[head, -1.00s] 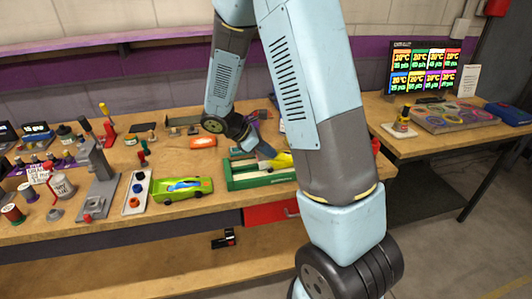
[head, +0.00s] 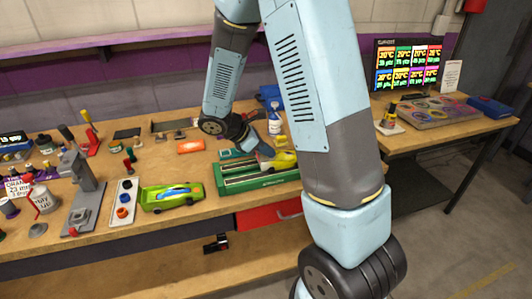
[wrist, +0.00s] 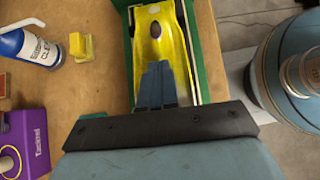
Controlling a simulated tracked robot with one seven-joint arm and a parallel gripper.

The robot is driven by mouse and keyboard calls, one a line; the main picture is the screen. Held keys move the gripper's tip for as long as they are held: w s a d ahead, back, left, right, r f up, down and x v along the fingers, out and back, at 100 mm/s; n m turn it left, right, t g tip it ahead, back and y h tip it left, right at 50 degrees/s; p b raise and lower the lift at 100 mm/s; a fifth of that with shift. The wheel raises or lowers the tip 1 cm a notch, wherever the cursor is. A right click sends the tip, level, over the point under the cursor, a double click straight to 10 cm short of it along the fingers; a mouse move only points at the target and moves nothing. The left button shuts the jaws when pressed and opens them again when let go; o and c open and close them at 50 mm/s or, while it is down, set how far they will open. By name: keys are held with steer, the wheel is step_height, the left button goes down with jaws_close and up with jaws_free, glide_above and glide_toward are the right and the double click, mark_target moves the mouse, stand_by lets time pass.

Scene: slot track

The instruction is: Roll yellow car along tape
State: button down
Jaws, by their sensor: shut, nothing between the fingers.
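The yellow car (head: 284,160) sits in a green track (head: 228,184) with pale strips along it, partly hidden behind my arm in the head view. In the wrist view the yellow car (wrist: 162,32), with a dark oval cockpit, lies lengthwise between the walls of the green track (wrist: 202,50). My gripper (wrist: 158,72) is shut and empty, with its fingertips over the rear part of the car. I cannot tell whether they touch it. In the head view my gripper (head: 264,150) is just left of the car. I cannot pick out the tape for certain.
A green car (head: 172,195) stands left of the track, and an orange piece (head: 191,146) lies behind. A spray bottle (wrist: 30,46), a yellow block (wrist: 80,47) and a purple box (wrist: 25,140) stand left in the wrist view. The bench edge runs close in front.

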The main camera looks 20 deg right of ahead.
steer(key=v, duration=0.9)
steer(key=s+d+r+m+t+y, duration=0.1)
steer(key=s+r+m+t+y, duration=0.2)
steer(key=s+r+m, duration=0.5)
steer(key=s+d+r+m+t+y, duration=0.2)
steer(key=s+r+m+y, duration=0.4)
steer(key=s+r+m, duration=0.3)
steer(key=s+t, duration=0.1)
steer(key=s, duration=0.3)
steer(key=shift+d+r, duration=0.25)
steer(key=shift+d, duration=0.1)
